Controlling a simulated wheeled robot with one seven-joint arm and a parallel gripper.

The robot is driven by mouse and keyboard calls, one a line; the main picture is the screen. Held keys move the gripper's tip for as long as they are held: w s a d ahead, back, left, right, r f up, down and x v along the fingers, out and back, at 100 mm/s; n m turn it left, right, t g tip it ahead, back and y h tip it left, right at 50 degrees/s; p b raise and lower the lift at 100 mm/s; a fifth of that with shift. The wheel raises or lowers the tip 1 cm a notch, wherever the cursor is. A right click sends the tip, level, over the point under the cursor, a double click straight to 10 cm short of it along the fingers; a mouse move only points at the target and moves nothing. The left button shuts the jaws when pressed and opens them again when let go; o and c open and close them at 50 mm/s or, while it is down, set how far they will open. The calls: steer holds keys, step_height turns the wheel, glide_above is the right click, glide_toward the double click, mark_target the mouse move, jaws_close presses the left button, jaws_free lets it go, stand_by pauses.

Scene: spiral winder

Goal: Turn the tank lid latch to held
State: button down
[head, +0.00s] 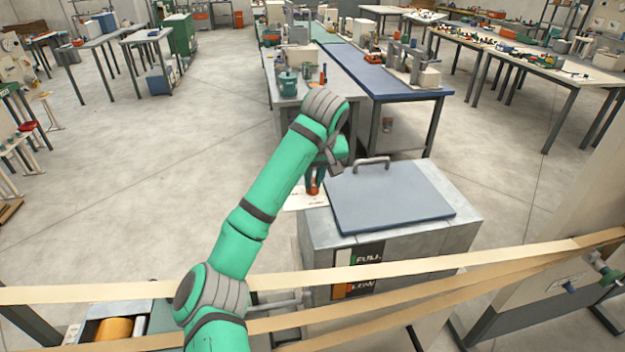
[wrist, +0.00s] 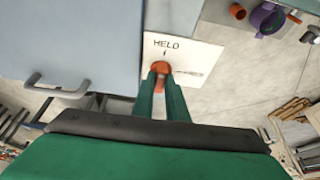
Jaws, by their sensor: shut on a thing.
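The tank (head: 335,235) is a grey box with a flat blue-grey lid (head: 390,200), which lies closed and has a grey bar handle. In the wrist view the lid (wrist: 75,45) fills the upper left. The orange latch (wrist: 160,67) sits on a white plate beside the lid, below the printed word HELD and a small mark. Another faint grey marking is to its right. My gripper (wrist: 160,84) is shut on the latch, its two green fingers on either side. In the head view the orange latch (head: 313,188) shows just below my gripper (head: 316,177). The fingers hide part of the latch.
A workbench (head: 345,72) stands behind the tank. Open floor lies left.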

steer(key=shift+s, duration=0.1)
steer(key=c, duration=1.8)
jaws_free()
steer(key=shift+o, duration=0.2)
steer(key=a+v, duration=0.1)
steer(key=v, duration=0.9)
steer(key=shift+s+d+r, duration=0.2)
steer(key=shift+d+r, duration=0.15)
steer(key=shift+d, duration=0.15)
steer(key=shift+w, duration=0.1)
